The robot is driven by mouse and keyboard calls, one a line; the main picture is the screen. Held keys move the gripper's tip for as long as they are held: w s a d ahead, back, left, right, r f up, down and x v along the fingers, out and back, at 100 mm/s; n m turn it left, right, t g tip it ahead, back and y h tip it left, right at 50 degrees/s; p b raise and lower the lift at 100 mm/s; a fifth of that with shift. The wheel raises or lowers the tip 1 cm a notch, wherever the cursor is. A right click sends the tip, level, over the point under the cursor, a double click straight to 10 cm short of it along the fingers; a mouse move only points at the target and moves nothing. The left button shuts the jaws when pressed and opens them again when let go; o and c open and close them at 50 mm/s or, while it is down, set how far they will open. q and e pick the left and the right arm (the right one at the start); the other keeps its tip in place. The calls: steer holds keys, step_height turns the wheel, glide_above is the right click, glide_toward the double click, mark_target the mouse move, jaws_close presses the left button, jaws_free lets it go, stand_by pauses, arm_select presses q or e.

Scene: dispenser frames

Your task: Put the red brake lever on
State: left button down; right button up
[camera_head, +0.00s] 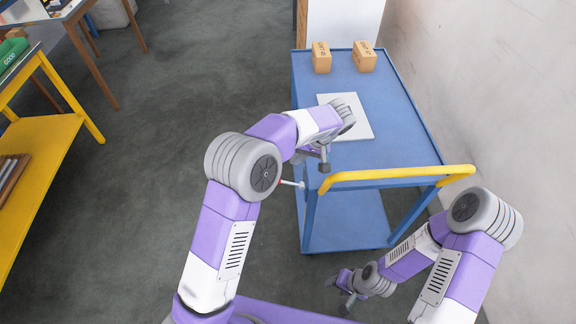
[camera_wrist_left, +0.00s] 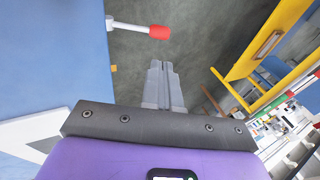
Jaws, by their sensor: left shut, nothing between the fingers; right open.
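The brake lever is a pale rod with a red tip (camera_wrist_left: 158,31), sticking out sideways from the blue cart (camera_head: 390,132) near its front left leg. In the head view its rod (camera_head: 292,184) shows just below my left gripper, and its red end is mostly hidden behind my left arm's joint. My left gripper (camera_head: 324,166) is shut and empty near the cart's left front corner. In the left wrist view its closed fingers (camera_wrist_left: 162,84) point toward the floor, apart from the red tip. My right gripper (camera_head: 345,299) is open and empty, low in front of the cart.
The cart has a yellow handle (camera_head: 395,174) along its front edge. A white board (camera_head: 352,122) and two cardboard boxes (camera_head: 321,58) (camera_head: 364,57) sit on its top. A pale wall (camera_head: 500,90) stands at the right. A yellow table (camera_head: 40,145) is at the left, with open floor between.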

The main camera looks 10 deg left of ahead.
arm_select(q)
steer(key=b, duration=0.4)
glide_above(287, 183)
steer(key=s+a, duration=0.1)
steer(key=a, duration=0.1)
step_height(287, 183, down, 12)
steer(key=shift+a+r, duration=0.1)
steer(key=shift+a, duration=0.05)
arm_select(e)
step_height(287, 183, down, 4)
steer(key=shift+r, duration=0.1)
steer(key=shift+a, duration=0.1)
